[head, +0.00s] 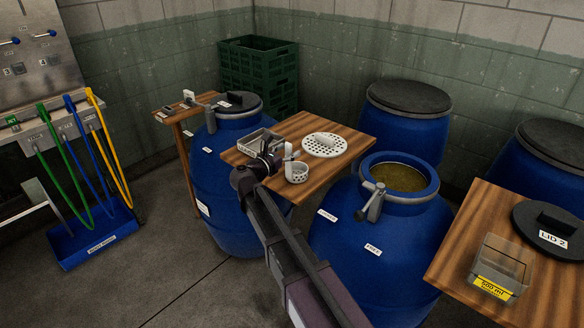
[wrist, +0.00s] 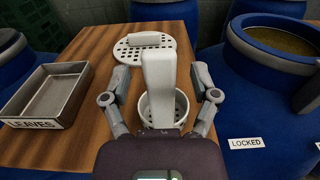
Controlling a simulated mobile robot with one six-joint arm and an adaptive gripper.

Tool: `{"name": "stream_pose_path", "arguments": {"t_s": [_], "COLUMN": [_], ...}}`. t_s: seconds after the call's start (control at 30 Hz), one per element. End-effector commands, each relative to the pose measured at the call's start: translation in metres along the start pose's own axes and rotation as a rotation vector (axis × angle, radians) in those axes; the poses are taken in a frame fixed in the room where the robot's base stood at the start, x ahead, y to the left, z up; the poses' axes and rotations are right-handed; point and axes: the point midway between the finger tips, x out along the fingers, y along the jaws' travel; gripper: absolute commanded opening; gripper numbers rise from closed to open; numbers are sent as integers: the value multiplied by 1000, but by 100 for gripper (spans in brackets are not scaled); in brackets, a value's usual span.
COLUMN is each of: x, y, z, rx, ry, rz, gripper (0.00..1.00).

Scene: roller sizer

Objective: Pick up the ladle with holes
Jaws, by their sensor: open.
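The ladle with holes (head: 297,172) is a white perforated cup with an upright handle. It stands on the wooden board near its front right edge. In the wrist view its cup (wrist: 181,103) shows low between my fingers, and its broad white handle (wrist: 159,75) rises toward the camera. My gripper (wrist: 161,97) is open, with one finger on each side of the ladle. A gap shows between the handle and each finger. In the head view my gripper (head: 278,160) is partly hidden by my own arm.
A white perforated disc (head: 324,145) lies behind the ladle on the board (head: 350,142). A metal tray labelled LEAVES (wrist: 45,98) is to the left. An open blue barrel (head: 372,240) labelled LOCKED stands to the right, with a lever on its rim.

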Motion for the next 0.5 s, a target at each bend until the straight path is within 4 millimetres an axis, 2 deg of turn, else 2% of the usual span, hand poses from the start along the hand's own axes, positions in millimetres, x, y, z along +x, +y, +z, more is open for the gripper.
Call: {"name": "stream_pose_path", "arguments": {"t_s": [0.27,0.5], "x": [1,1], "y": [-1,-1], "z": [0,0], "rx": [0,0], "ry": [0,0], "rz": [-2,-2], "gripper": [77,6]}}
